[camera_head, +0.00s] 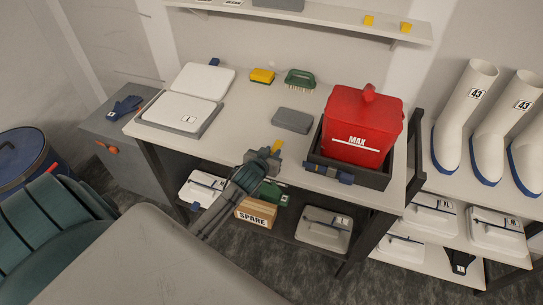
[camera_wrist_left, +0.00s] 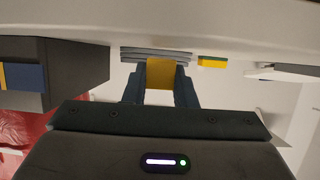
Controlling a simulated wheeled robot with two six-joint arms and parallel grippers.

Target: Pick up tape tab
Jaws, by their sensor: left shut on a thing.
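A small yellow tab (camera_head: 277,146), which I take to be the tape tab, is held at my left gripper (camera_head: 268,156) near the front edge of the bench. In the left wrist view the yellow tab (camera_wrist_left: 160,73) fills the gap between the two dark blue fingers of my left gripper (camera_wrist_left: 160,88). The gripper is shut on it. The fingers hide the tab's sides, and I cannot tell whether it still touches the bench. My right gripper is not in view.
A red MAX container (camera_head: 362,125) stands in a dark tray (camera_head: 377,180) to the right. A grey block (camera_head: 293,120) lies behind the gripper.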

